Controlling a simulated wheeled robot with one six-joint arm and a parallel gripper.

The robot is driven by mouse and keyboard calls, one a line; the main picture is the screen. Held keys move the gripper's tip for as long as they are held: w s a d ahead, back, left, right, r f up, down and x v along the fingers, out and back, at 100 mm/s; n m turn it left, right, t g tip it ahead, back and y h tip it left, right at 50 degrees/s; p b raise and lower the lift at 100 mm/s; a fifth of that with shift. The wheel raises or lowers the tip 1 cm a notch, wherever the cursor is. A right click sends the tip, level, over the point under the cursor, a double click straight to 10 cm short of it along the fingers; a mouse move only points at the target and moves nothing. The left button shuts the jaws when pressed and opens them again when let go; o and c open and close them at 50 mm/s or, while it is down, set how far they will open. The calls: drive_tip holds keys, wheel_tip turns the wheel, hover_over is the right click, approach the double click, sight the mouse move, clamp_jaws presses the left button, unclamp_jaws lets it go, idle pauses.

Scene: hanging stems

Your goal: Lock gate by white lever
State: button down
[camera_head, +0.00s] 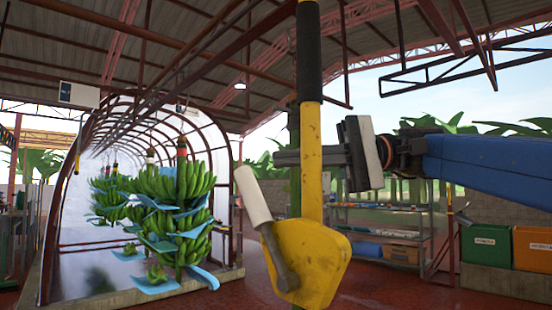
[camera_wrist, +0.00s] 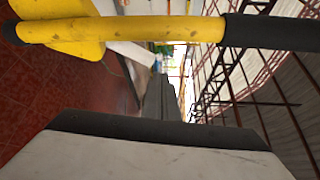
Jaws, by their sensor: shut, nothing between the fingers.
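The white lever (camera_head: 252,195) is a pale handle on a grey metal arm, tilted up and left from a yellow plate (camera_head: 312,262). The plate is at the foot of an upright yellow post (camera_head: 312,135) with a black sleeve above. My gripper (camera_head: 276,158) reaches in from the right, behind the post, its fingertips showing just left of it, above the lever. In the wrist view the dark fingers (camera_wrist: 160,92) are shut and empty, beside the post. The gate itself is not clearly identifiable.
Green banana bunches (camera_head: 180,205) with blue sheets hang at left, by an arched frame tunnel. A shelf rack (camera_head: 375,235) stands behind the post. Green (camera_head: 487,245) and orange (camera_head: 532,248) bins stand at right. Red floor is open around the plate.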

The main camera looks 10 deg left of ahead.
drive_tip(key=shift+f+v, duration=0.1)
drive_tip(key=shift+v, duration=1.2)
drive_tip(key=shift+f+v, duration=0.15)
drive_tip(key=shift+v, duration=1.2)
